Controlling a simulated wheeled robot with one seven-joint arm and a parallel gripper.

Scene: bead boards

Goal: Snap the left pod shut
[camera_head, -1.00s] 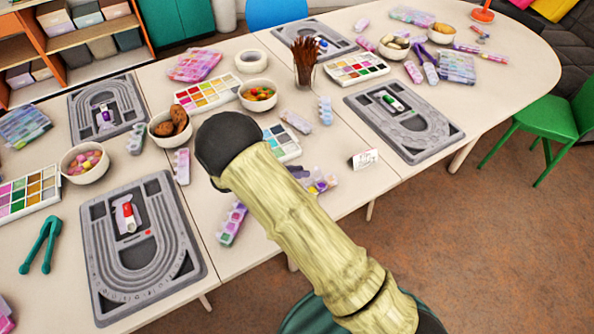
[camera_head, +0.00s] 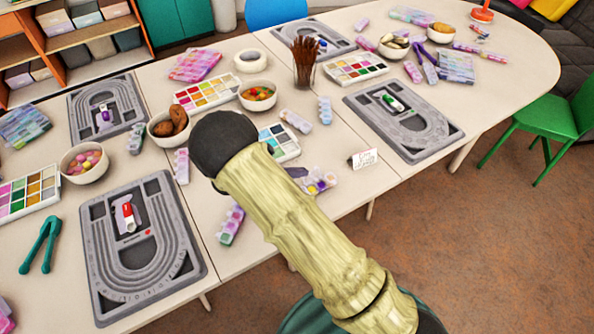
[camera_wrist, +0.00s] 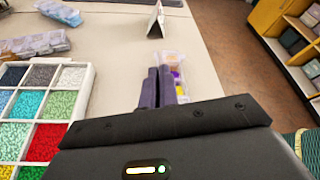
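A pod strip (camera_head: 319,181) with several small compartments lies on the table just right of my arm in the camera_head view, with orange, yellow and purple contents showing. It also shows in the wrist view (camera_wrist: 172,62), just beyond my fingertips and partly hidden by them. My gripper (camera_wrist: 160,72) has two dark purple fingers close together, with nothing seen between them. In the camera_head view it is mostly hidden behind my arm. Another pod strip (camera_head: 230,224), purple and green, lies to the left of my arm. I cannot tell which pod is the left one, nor make out lid positions.
A white folded card (camera_head: 364,159) stands right of the pod strip. A bead tray (camera_wrist: 42,138) is close on the gripper's left. Grey bead boards (camera_head: 187,262) (camera_head: 446,143) lie on both sides. The table's front edge is near.

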